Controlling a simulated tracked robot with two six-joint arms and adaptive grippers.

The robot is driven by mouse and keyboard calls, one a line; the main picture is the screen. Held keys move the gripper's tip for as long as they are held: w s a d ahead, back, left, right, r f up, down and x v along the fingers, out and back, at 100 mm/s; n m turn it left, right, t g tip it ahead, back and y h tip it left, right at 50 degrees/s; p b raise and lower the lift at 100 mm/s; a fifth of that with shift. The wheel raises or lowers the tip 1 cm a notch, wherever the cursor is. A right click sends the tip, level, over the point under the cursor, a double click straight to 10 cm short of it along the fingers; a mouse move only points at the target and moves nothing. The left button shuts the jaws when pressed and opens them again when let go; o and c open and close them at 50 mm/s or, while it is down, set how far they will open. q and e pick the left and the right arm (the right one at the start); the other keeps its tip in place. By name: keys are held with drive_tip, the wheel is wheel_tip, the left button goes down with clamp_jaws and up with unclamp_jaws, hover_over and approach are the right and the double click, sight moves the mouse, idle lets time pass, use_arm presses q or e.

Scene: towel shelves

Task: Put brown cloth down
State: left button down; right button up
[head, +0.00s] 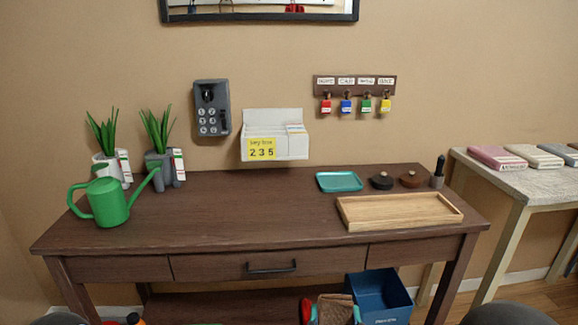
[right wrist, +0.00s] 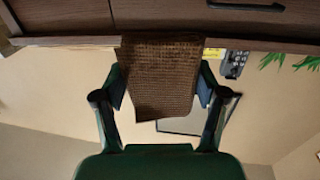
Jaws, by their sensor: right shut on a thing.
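The brown cloth (head: 335,307) shows at the bottom edge of the head view, in front of the table and beside a blue bin. In the right wrist view the cloth (right wrist: 155,85) is a woven brown piece hanging between the fingers of my right gripper (right wrist: 158,88). The right gripper is shut on it. In the head view only a little of the right gripper (head: 331,312) shows, low in front of the table's lower shelf. The lower part of the cloth is cut off there. My left gripper is in neither view.
The dark wooden table (head: 230,215) holds a green watering can (head: 108,200), plants, a teal tray (head: 339,181) and a wooden tray (head: 400,211). Its middle is bare. A blue bin (head: 380,298) stands below at the right. A lighter table (head: 525,176) with folded cloths stands at far right.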

drive_tip(key=w+d+f+m+h, duration=0.15)
drive_tip(key=w+d+f, duration=0.25)
drive_tip(key=d+f, duration=1.15)
drive_tip(key=s+a+r+n+y+p, duration=0.1)
drive_tip(key=a+r+p, duration=0.1)
drive_tip(key=r+p, duration=0.9)
drive_tip(key=s+a+r+n+y+p, duration=0.1)
drive_tip(key=a+r+p, duration=0.1)
drive_tip(key=r+p, duration=0.9)
drive_tip(key=shift+a+r+y, duration=0.35)
drive_tip(key=shift+a+r, duration=0.05)
drive_tip(key=shift+r, duration=1.85)
drive_tip(key=shift+s, duration=0.1)
